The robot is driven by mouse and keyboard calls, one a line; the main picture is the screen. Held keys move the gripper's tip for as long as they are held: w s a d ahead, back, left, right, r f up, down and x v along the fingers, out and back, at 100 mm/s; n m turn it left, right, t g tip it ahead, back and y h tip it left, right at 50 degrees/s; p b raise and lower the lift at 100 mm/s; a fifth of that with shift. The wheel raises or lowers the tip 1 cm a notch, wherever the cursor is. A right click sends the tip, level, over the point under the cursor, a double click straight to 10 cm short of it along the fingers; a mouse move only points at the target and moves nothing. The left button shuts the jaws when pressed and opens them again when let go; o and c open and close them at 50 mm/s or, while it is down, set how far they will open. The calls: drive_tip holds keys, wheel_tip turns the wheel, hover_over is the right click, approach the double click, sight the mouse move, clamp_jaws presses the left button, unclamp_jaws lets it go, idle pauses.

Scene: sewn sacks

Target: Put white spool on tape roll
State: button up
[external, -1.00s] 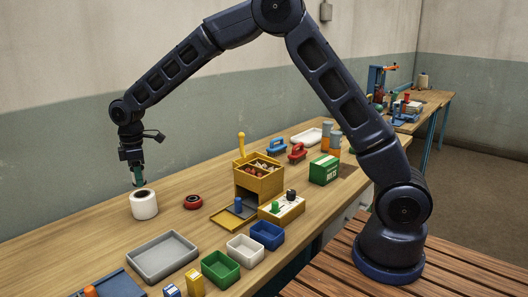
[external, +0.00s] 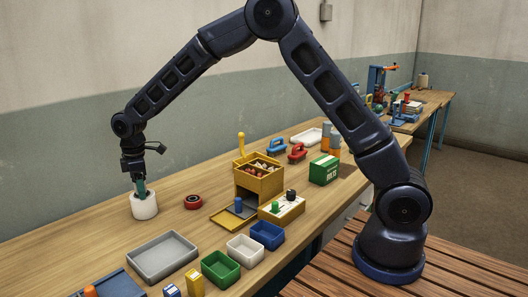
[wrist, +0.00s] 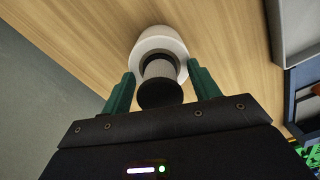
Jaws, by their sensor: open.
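A thick white ring-shaped roll, which looks like the tape roll (external: 144,209), stands on the wooden bench at the left. In the wrist view the roll's white rim (wrist: 160,36) shows beyond a smaller white spool (wrist: 160,69) with a black near end. The spool is lined up with the roll's dark middle; I cannot tell how deep it sits or whether it touches. My gripper (wrist: 161,78) is open, with its green fingers on either side of the spool and gaps showing. In the external view my gripper (external: 141,188) points down at the roll's top; the fingertips and spool are hard to make out.
A red ring with a dark centre (external: 193,202) lies right of the roll. A grey tray (external: 163,277) and green, white and blue bins are nearer the front. A yellow box (external: 260,184) stands further right. Bare bench surrounds the roll.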

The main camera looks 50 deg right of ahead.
wheel_tip(320, 180, up, 12)
drive_tip(key=shift+r, duration=0.15)
idle(0.5)
drive_tip(key=s+d+r+m+t, duration=0.1)
drive_tip(key=s+d+r+m, duration=0.2)
drive_tip(key=s+d+r, duration=0.7)
drive_tip(key=s+d+r+m+t, duration=0.1)
drive_tip(key=s+d+r+m, duration=0.35)
drive_tip(key=s+d, duration=0.6)
drive_tip(key=s+d+f+m+t, duration=0.1)
drive_tip(key=s+d+m, duration=0.2)
drive_tip(key=s+d, duration=0.4)
drive_tip(key=s+d+f+m+t, duration=0.1)
drive_tip(key=s+d, duration=0.6)
drive_tip(key=s, duration=0.9)
drive_tip(key=shift+d+f+m+t, duration=0.3)
drive_tip(key=shift+f+m, duration=0.3)
drive_tip(key=shift+m, duration=0.45)
